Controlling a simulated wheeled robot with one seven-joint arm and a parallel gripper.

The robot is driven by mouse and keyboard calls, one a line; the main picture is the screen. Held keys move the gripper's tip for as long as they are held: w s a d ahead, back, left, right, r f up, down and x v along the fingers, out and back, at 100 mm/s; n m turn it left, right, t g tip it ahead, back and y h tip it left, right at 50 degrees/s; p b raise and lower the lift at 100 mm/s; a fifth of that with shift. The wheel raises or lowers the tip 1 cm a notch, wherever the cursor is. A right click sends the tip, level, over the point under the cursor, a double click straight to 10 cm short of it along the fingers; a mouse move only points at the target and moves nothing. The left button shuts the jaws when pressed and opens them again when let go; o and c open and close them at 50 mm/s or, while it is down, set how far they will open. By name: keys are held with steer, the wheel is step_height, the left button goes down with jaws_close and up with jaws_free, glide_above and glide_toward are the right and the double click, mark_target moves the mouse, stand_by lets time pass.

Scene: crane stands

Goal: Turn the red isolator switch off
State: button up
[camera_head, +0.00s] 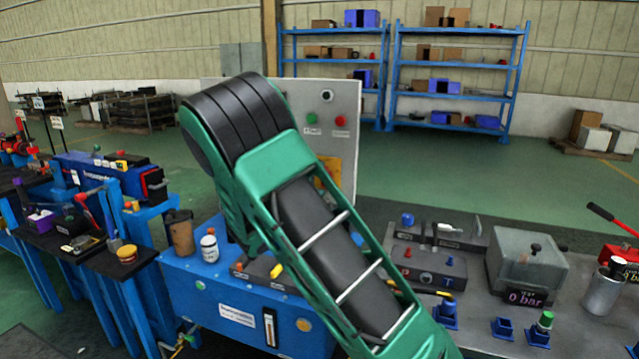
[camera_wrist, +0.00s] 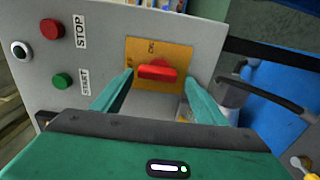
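The red isolator switch (camera_wrist: 157,70) sits on a yellow-orange plate (camera_wrist: 176,50) on the grey control panel. Its red handle lies roughly crosswise in the wrist view. Small lettering is at the plate's upper and left edges, partly too small to read. My gripper (camera_wrist: 159,77) is open, with one green finger on each side of the switch. There is a gap between fingers and handle; contact is not visible. In the head view, my arm hides the switch and gripper, and only part of the yellow plate (camera_head: 324,178) shows.
A red STOP button (camera_wrist: 51,29), a green START button (camera_wrist: 62,81) and a black-and-white knob (camera_wrist: 21,49) are on the panel left of the switch. A dark cable or hose (camera_wrist: 262,90) runs at the right. A cluttered bench (camera_head: 470,330) stands right of my arm.

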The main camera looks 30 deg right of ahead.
steer(key=shift+s+d+r, duration=0.1)
steer(key=shift+s+d, duration=0.05)
steer(key=shift+d, duration=0.1)
steer(key=v, duration=1)
steer(key=shift+a, duration=0.4)
steer(key=shift+s, duration=0.1)
steer(key=s+d+f+m+g+y, duration=0.2)
steer(key=s+d+f+m+g, duration=0.25)
steer(key=s+d, duration=0.35)
steer(key=s+d+f+m+g+y, duration=0.3)
steer(key=s+d+f+m+g, duration=0.15)
steer(key=s, duration=0.55)
steer(key=s+a+m+g+y, duration=0.1)
steer(key=s+a+y, duration=0.3)
steer(key=s, duration=0.7)
steer(key=s+a+r+m+g+y, duration=0.1)
steer(key=s+a+m+y, duration=0.3)
steer(key=s+a, duration=0.3)
steer(key=s+y, duration=0.1)
steer(key=s, duration=0.3)
steer(key=shift+a+r, duration=0.15)
steer(key=shift+r, duration=0.1)
